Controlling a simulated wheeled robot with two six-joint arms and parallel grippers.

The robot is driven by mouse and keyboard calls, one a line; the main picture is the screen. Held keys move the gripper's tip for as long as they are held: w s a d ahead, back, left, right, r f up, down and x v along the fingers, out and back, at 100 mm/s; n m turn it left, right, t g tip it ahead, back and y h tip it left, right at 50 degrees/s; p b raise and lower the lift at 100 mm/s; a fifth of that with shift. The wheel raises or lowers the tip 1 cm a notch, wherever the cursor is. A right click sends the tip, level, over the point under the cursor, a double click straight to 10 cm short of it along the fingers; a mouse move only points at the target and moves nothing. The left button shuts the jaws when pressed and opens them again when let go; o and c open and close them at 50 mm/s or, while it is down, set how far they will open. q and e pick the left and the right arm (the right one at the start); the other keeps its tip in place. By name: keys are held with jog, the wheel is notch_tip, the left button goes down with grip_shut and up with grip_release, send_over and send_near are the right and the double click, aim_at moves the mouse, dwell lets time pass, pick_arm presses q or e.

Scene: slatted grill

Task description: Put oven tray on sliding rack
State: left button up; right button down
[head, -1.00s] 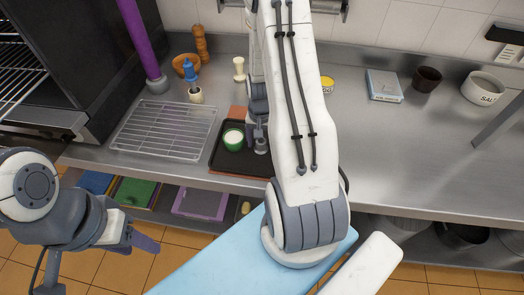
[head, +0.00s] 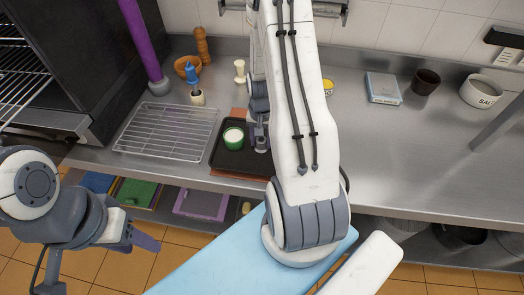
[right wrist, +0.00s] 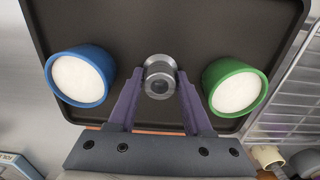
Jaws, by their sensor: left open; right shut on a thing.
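The right wrist view shows this green cup (right wrist: 236,87) and a blue cup (right wrist: 80,77) on either side of my right gripper (right wrist: 158,85). That gripper is shut on a small silver round piece (right wrist: 158,68) over the tray. My left gripper (head: 145,240) is open and empty, low in front of the counter. Wire oven racks (head: 22,85) show at the far left.
A wire grid (head: 165,132) lies left of the tray. Behind stand a wooden bowl (head: 187,65), a pepper mill (head: 202,45) and a blue-topped item (head: 193,75). My right arm hides part of the counter. The counter's right middle is clear.

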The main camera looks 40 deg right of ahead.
jog(key=shift+r, duration=0.15)
jog(key=shift+r+p, duration=1.9)
jog(key=shift+r, duration=0.25)
